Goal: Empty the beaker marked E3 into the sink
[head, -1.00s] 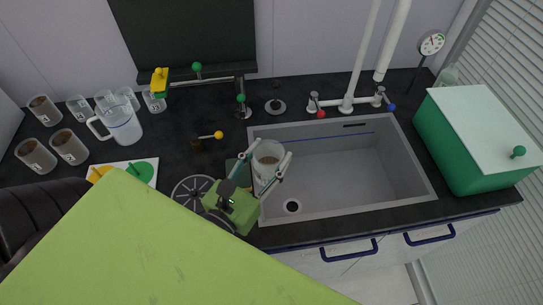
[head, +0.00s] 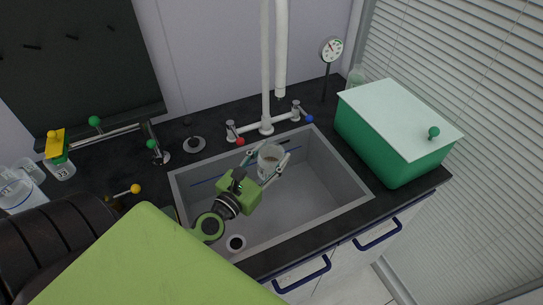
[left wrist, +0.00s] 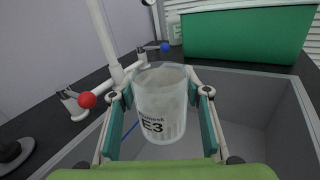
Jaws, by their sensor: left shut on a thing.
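The clear beaker marked E3 (left wrist: 160,105) is upright between the fingers of my left gripper (head: 266,166), which is shut on it. The beaker also shows in the head view (head: 270,155). There its lower part is partly hidden by the gripper. It holds some cloudy, greyish contents with a little brown seen from above. My left gripper holds it over the grey sink (head: 318,215), near the back wall of the basin. My right gripper is not in view.
A white tap (head: 266,125) with a red knob (head: 240,142) and a blue knob (head: 309,118) stands behind the sink. A green box with a pale lid (head: 400,115) stands right of it. A bottle (head: 356,77) and a dial gauge (head: 331,50) are behind.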

